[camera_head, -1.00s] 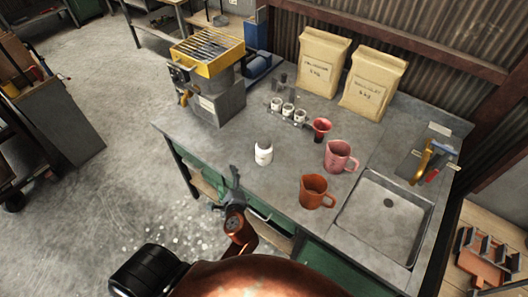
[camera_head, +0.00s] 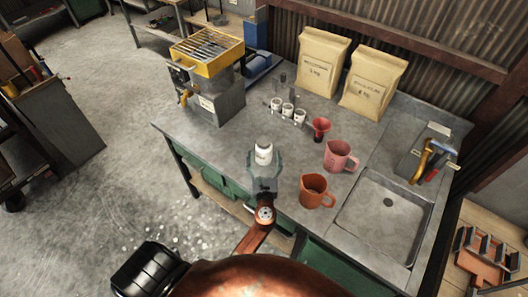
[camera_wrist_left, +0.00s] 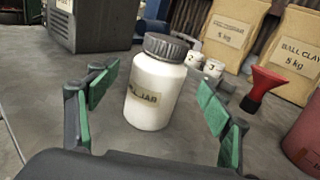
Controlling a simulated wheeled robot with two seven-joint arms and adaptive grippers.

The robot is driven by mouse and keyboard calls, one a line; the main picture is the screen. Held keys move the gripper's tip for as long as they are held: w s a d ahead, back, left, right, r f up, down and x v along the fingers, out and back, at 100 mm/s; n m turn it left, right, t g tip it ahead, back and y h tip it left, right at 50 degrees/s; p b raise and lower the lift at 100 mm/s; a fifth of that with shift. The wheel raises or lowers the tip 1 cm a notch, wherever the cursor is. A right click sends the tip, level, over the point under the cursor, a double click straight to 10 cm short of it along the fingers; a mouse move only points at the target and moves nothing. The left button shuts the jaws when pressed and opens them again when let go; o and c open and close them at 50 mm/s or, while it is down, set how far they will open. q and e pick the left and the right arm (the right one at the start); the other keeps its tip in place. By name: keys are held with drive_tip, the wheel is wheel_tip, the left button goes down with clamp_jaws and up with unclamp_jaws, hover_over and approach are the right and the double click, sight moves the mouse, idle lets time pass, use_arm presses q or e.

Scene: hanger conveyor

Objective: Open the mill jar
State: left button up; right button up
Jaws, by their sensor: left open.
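The mill jar is a white bottle (camera_head: 263,156) with a grey ribbed lid, standing upright on the bench. In the left wrist view the white jar (camera_wrist_left: 153,92) shows a tan label, partly readable, and its lid (camera_wrist_left: 166,46) is on. My left gripper (camera_head: 263,163) is at the jar from the front of the bench. In the left wrist view its green-padded fingers (camera_wrist_left: 155,100) are spread wide, one on each side of the jar, with gaps to both sides. My right gripper is not in view.
A red funnel (camera_head: 320,128), a pink jug (camera_head: 340,156) and an orange jug (camera_head: 315,191) stand right of the jar. Small numbered white pots (camera_head: 287,109) are behind it. A sink (camera_head: 385,215) lies at right, and a yellow-topped machine (camera_head: 210,80) at back left.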

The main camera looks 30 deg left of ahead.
use_arm(q)
drive_tip(key=x, duration=0.2)
drive_tip(key=shift+w+a+f, duration=0.1)
drive_tip(key=shift+w+a, duration=0.05)
drive_tip(key=shift+w, duration=0.05)
drive_tip(key=shift+w+a, duration=0.2)
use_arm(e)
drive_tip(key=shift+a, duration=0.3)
use_arm(q)
drive_tip(key=shift+c, duration=0.3)
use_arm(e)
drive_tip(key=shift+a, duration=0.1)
use_arm(q)
drive_tip(key=c, duration=1.6)
drive_tip(key=shift+c, duration=0.3)
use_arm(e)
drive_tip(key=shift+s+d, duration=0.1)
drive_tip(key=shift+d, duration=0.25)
